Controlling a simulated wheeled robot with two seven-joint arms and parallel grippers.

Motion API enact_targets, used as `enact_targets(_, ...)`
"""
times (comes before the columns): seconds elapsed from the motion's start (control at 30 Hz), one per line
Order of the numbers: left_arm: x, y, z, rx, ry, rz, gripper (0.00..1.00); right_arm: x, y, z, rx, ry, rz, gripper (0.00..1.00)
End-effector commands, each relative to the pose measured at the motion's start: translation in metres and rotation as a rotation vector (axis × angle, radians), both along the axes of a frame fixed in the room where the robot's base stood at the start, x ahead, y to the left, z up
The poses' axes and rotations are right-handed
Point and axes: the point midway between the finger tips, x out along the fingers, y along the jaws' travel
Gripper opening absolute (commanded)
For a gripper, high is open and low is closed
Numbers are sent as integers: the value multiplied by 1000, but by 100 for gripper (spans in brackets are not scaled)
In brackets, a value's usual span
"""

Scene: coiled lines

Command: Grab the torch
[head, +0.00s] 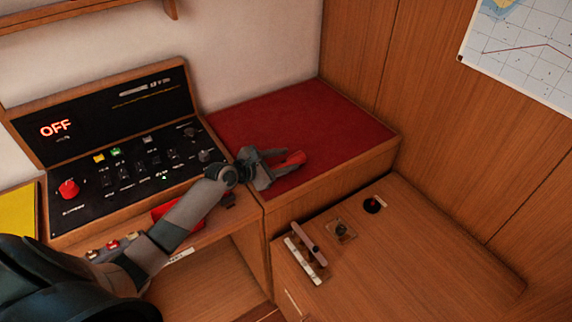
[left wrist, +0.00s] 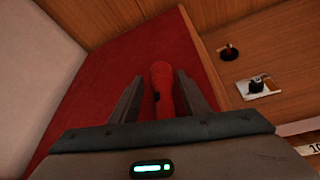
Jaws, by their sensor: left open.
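The torch (head: 291,160) is a red, rounded object on the red-topped surface (head: 320,112). In the head view its near part is hidden by my gripper. In the left wrist view the torch (left wrist: 162,88) stretches away from me between the two fingers, with a dark spot on its side. My left gripper (head: 279,162) is open with its fingers on either side of the torch; in the left wrist view the gripper (left wrist: 160,95) shows small gaps beside it. My right gripper is not in view.
A black control panel (head: 125,165) reading "OFF" stands at the left, with a red knob (head: 69,188). The red surface behind the torch is clear.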

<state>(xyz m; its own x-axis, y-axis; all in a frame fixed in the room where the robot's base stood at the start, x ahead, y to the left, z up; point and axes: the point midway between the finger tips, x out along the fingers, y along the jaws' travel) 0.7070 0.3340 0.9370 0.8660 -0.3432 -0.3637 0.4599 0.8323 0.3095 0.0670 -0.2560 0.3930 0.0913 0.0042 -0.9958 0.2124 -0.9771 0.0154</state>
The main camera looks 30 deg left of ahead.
Motion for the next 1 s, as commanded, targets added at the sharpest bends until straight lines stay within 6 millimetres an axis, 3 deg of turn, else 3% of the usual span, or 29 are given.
enact_targets(0.33,4,-2,-2,0,3,-1,42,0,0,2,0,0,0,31)
enact_targets(0.7,36,-14,-18,-2,1,0,42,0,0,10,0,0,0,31)
enact_targets(1.0,44,-17,-23,-2,1,0,42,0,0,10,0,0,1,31)
